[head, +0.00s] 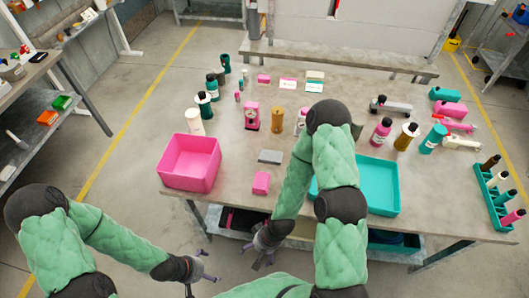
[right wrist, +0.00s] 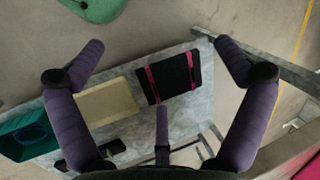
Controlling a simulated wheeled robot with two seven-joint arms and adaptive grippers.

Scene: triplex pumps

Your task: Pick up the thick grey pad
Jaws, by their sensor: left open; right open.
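My right gripper (head: 262,260) is open and empty, low in front of the table's front edge, nearer the viewer than the pad. The right wrist view shows its spread purple fingers (right wrist: 165,100) with nothing between them. The pad does not show in that view.
A pink bin (head: 189,162) stands left of the pad, and a pink block (head: 261,183) lies just in front of it. A teal tray (head: 384,188) is to the right, partly behind my right arm. Several bottles stand farther back. The lower shelf holds a black pink-strapped item (right wrist: 173,77).

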